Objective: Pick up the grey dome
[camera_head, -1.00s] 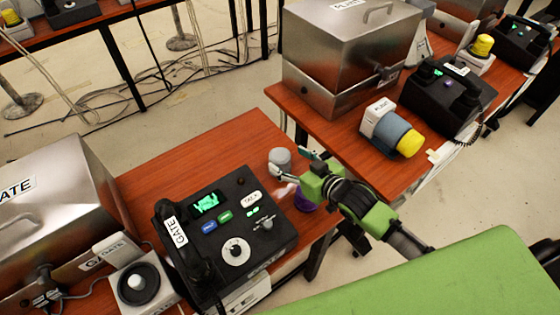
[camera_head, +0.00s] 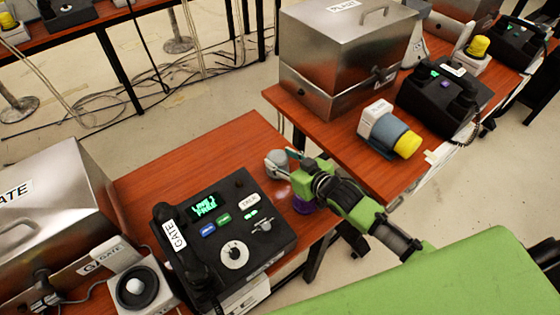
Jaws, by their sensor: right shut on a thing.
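The grey dome (camera_head: 277,161) is a small rounded grey piece near the right edge of the nearer wooden table, just right of the black GATE phone. My right gripper (camera_head: 284,166), green and black, reaches in from the right and is shut on the dome. The gripper and its fingers hide part of the dome, and I cannot tell whether it is clear of the tabletop. My left gripper is not in view.
The GATE phone (camera_head: 225,235) stands close left of the gripper. A steel box (camera_head: 50,215) and a speaker unit (camera_head: 135,288) are farther left. The nearer table's back is bare.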

